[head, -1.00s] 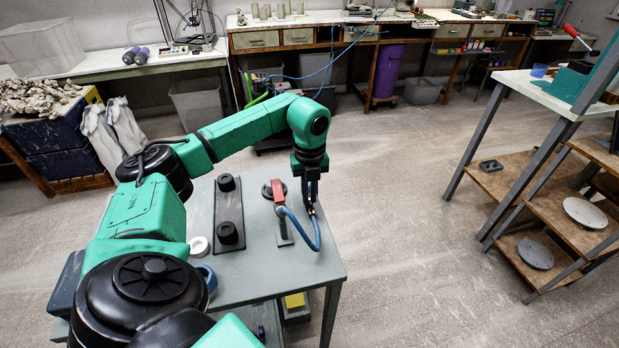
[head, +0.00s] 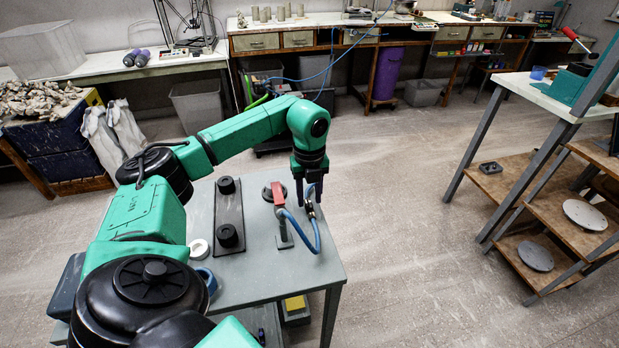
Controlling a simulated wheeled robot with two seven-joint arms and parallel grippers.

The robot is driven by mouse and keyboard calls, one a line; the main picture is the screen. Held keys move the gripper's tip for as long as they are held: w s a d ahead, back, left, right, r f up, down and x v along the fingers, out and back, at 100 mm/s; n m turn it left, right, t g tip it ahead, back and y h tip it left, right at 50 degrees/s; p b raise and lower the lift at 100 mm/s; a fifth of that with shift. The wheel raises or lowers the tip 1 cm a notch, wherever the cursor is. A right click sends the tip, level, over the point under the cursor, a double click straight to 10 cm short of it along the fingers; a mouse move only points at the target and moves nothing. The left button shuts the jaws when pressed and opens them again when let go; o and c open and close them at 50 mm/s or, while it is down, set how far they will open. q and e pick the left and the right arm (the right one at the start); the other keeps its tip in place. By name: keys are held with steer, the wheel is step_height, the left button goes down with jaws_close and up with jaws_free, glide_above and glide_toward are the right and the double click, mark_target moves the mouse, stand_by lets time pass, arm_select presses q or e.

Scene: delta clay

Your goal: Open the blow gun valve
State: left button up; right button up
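The blow gun, with its red part (head: 279,194), is on a grey stand on the small grey table (head: 262,276). A blue hose (head: 303,232) loops from it up to a small dark fitting (head: 309,210), which may be the valve. My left gripper (head: 309,198) points down over this fitting, right of the red part. Its two fingers are apart, one on each side of the fitting's top. Whether they touch it is too small to tell. My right gripper is not in view.
A dark plate with two black knobs (head: 228,235) lies left of the blow gun. A white ring (head: 198,248) and a blue ring (head: 207,280) are near the table's left side. A shelf rack (head: 500,180) stands at right, with open floor between.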

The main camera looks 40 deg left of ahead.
mark_target(310, 201)
arm_select(q)
step_height(310, 201, up, 15)
steer(key=p, duration=0.1)
steer(key=shift+f, duration=0.2)
stand_by(0.3)
